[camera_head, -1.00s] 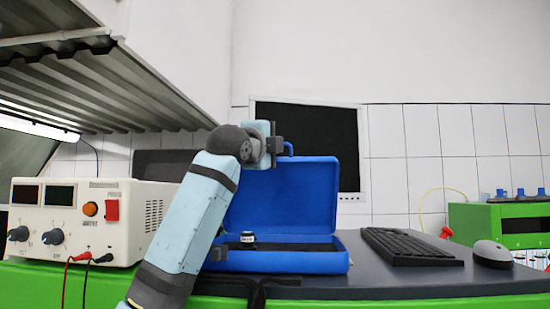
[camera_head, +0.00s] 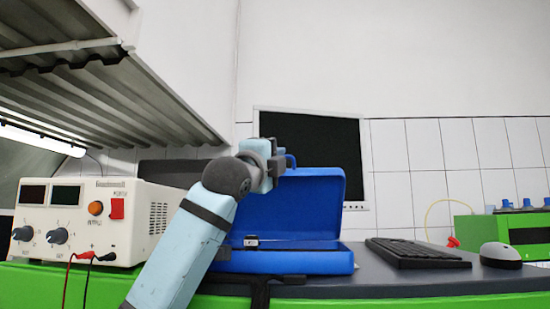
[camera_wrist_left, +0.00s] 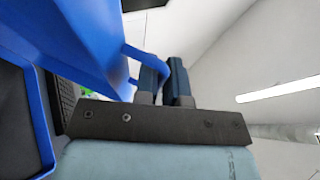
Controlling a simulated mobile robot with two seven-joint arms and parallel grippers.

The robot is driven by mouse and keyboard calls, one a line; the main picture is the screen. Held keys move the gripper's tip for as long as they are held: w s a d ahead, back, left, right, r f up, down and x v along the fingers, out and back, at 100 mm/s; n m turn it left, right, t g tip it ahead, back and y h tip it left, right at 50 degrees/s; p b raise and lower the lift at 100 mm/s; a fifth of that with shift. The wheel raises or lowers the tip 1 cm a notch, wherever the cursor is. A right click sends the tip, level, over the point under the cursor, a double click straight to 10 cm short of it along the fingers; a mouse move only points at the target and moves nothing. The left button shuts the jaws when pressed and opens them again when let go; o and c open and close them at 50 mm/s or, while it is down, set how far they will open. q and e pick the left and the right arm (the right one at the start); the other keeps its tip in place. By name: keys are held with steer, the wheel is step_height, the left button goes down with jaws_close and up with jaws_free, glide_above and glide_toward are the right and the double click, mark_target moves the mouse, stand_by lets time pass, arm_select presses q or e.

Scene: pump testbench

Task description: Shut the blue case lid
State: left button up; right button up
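The blue case lid (camera_head: 310,205) stands up, open, at the back of the blue case base (camera_head: 290,262) on the bench. The lid fills the left of the left wrist view (camera_wrist_left: 95,45). A thin blue handle (camera_head: 291,161) sits on the lid's top edge. My left gripper (camera_head: 272,166) is at the lid's upper left corner. In the left wrist view its dark fingers (camera_wrist_left: 166,82) are close together, with the handle (camera_wrist_left: 140,60) running in between them. The fingers look shut on it. My left arm hides the left side of the case. My right gripper is not in view.
A power supply (camera_head: 85,222) stands left of my arm. A keyboard (camera_head: 415,252) and a mouse (camera_head: 500,255) lie right of the case. A dark monitor (camera_head: 325,145) is behind the lid. A corrugated shelf (camera_head: 100,90) hangs at upper left.

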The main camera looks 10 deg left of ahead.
arm_select(q)
steer(key=shift+o, duration=0.2)
steer(key=b+v, duration=0.3)
steer(key=v, duration=1)
steer(key=shift+s+f, duration=0.25)
steer(key=shift+s, duration=0.1)
steer(key=shift+a, duration=0.1)
